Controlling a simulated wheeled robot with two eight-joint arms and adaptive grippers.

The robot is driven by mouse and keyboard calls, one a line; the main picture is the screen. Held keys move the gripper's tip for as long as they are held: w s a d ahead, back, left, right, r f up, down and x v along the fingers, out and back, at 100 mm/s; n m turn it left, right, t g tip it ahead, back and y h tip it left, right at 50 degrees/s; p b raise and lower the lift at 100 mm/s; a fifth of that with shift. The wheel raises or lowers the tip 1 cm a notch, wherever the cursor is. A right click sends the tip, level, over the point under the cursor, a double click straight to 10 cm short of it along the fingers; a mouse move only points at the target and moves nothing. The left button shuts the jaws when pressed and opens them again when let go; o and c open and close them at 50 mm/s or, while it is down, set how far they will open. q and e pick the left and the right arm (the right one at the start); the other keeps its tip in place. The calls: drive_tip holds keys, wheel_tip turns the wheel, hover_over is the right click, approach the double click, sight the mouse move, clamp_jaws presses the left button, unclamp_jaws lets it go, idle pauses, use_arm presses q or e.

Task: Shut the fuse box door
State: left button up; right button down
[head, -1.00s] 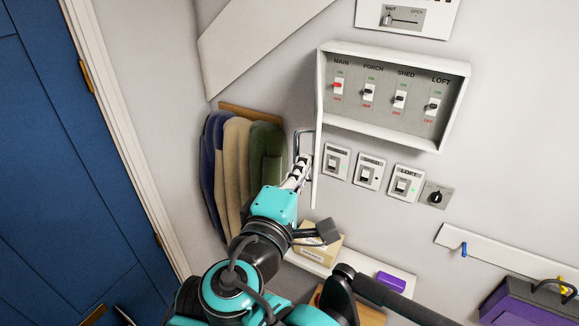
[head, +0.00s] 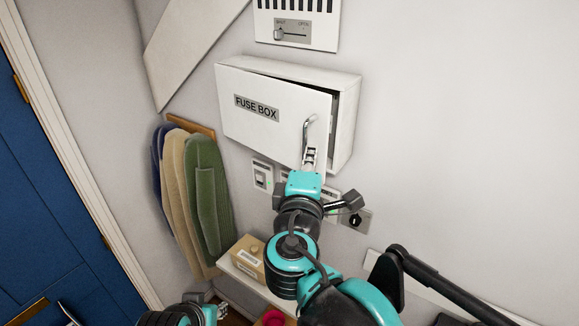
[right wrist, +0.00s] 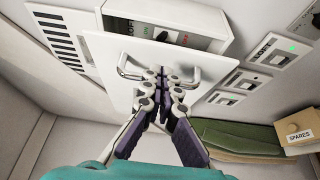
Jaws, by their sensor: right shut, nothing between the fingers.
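The white fuse box door (head: 265,112), labelled FUSE BOX, stands slightly ajar, with a dark gap along its right and upper edges. The fuse box (head: 347,122) shows behind it. The door's metal handle (head: 309,130) is near its lower right. My right gripper (head: 311,153) is shut and empty at the handle's lower end. In the right wrist view, my right gripper's fingertips (right wrist: 166,80) overlap the handle (right wrist: 130,70); contact is unclear. A strip of the switch panel (right wrist: 160,32) shows past the door (right wrist: 110,50). My left gripper (head: 219,312) is at the bottom edge, partly cut off.
Below the box are switches (head: 262,175), partly hidden by my right arm, and a black knob (head: 355,220). A cardboard box (head: 250,257) sits on a shelf below. The wall to the right is clear.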

sight(327, 144)
drive_tip(key=w+d, duration=0.3)
drive_tip(key=w, duration=0.1)
drive_tip(key=shift+d, duration=0.15)
drive_tip(key=shift+w+d, duration=0.2)
drive_tip(key=shift+w, duration=0.1)
drive_tip(key=shift+d, duration=0.15)
